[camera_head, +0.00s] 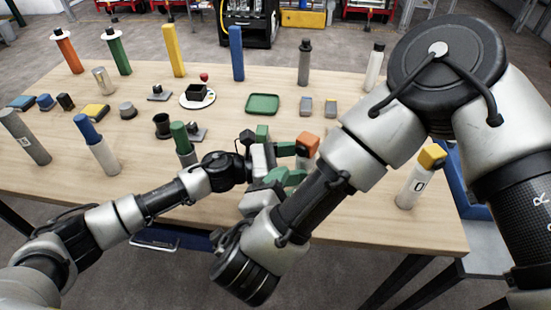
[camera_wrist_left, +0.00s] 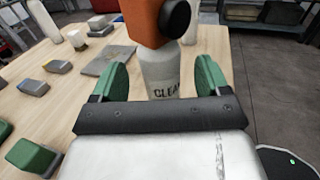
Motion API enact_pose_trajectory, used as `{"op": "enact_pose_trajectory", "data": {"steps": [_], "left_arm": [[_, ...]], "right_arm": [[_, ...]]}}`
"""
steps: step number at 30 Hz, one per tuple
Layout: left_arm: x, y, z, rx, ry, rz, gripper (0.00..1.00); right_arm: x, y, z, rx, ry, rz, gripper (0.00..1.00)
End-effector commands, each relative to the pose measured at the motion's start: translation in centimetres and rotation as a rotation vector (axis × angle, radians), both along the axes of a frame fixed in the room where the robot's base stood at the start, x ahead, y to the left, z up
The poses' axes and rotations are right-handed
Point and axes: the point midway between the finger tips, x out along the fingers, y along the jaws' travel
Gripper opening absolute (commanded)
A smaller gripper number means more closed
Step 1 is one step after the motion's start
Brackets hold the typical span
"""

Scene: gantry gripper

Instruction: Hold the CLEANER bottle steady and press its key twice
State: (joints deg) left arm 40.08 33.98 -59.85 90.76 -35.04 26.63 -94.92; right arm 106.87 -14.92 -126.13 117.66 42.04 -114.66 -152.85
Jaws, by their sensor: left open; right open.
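The CLEANER bottle (camera_wrist_left: 163,68) is pale with an orange top and a round black key (camera_wrist_left: 176,18) on its side. In the left wrist view it stands ahead between my left gripper's green fingertips (camera_wrist_left: 160,80), which are open with gaps to either side; part of its lettering shows. In the head view its orange top (camera_head: 307,143) shows just right of my left gripper (camera_head: 275,141), its lower body hidden by the grippers and arm. My right gripper (camera_head: 284,178) is open and empty just below my left one, near the bottle; its contact with it cannot be told.
The wooden table (camera_head: 330,225) holds several bottles and small objects. A yellow-capped bottle (camera_head: 412,185) stands to the right, a green-capped bottle (camera_head: 184,145) to the left. A green tray (camera_head: 262,103) lies behind. The front table edge is close below my arms.

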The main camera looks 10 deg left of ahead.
Motion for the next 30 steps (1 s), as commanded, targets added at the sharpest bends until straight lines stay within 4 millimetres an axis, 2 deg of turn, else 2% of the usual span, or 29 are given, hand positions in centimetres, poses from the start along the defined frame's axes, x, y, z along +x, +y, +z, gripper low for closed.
{"op": "enact_pose_trajectory", "data": {"steps": [1,6,17,29,30], "left_arm": [[0.2,-0.8,0.1,-0.001,0.0,-0.002,0.76],[0.7,-2.1,0.0,0.0,-0.001,0.0,0.76],[0.8,-2.5,0.0,0.001,0.0,0.0,0.76],[0.8,-2.5,0.0,0.001,0.0,0.0,0.15],[0.8,-2.4,0.0,0.001,0.0,0.0,0.13]], "right_arm": [[0.0,0.0,0.0,0.0,0.0,0.0,0.43],[0.0,0.0,0.0,0.0,0.0,0.0,0.43],[0.0,0.0,0.0,0.0,0.0,0.0,0.43],[0.0,0.0,0.0,0.0,0.0,0.0,0.43],[0.0,0.0,0.0,0.0,0.0,0.0,0.38]]}}
